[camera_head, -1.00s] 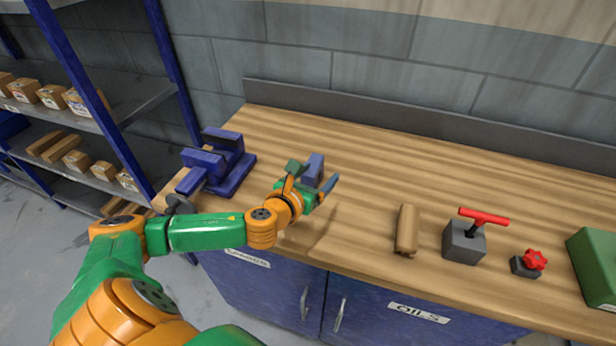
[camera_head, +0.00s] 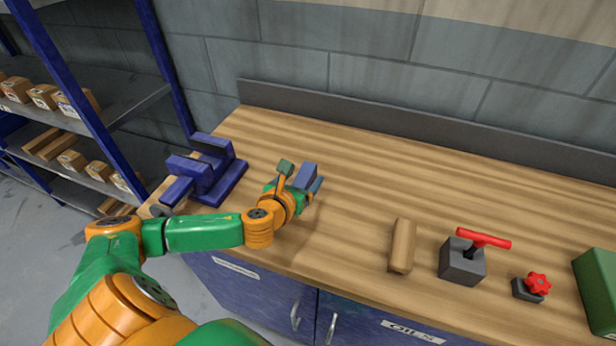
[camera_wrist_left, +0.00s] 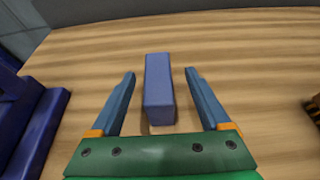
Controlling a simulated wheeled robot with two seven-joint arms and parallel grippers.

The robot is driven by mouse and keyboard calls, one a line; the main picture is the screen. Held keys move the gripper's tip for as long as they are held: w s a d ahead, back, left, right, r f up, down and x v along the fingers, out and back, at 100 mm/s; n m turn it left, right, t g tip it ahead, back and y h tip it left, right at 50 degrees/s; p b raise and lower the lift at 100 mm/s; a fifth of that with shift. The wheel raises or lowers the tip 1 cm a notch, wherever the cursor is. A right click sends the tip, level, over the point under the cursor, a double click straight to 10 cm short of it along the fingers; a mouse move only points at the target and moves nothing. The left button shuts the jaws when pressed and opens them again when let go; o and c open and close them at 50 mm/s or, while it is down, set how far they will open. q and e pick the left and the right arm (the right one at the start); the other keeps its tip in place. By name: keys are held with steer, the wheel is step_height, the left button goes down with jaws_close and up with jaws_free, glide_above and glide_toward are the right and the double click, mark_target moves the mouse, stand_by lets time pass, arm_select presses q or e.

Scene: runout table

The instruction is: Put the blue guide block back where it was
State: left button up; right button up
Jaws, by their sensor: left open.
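The blue guide block (camera_head: 306,174) stands on the wooden workbench, just beyond my left gripper (camera_head: 300,180). In the left wrist view the block (camera_wrist_left: 159,82) lies between the two blue fingers of my left gripper (camera_wrist_left: 160,78), with a gap on each side. The gripper is open and holds nothing. In the head view the fingers partly hide the block's lower part. My right gripper is not in view.
A blue vise (camera_head: 208,170) stands at the bench's left end. To the right are a wooden cylinder (camera_head: 402,246), a grey block with a red T-handle (camera_head: 463,262), a red knob (camera_head: 537,285) and a green box (camera_head: 597,285). The bench behind the block is clear.

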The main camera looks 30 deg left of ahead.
mark_target(308, 170)
arm_select(q)
steer(key=x, duration=0.6)
steer(key=shift+s+a, duration=0.1)
steer(key=shift+s, duration=0.15)
jaws_close()
steer(key=shift+r, duration=0.15)
stand_by(0.9)
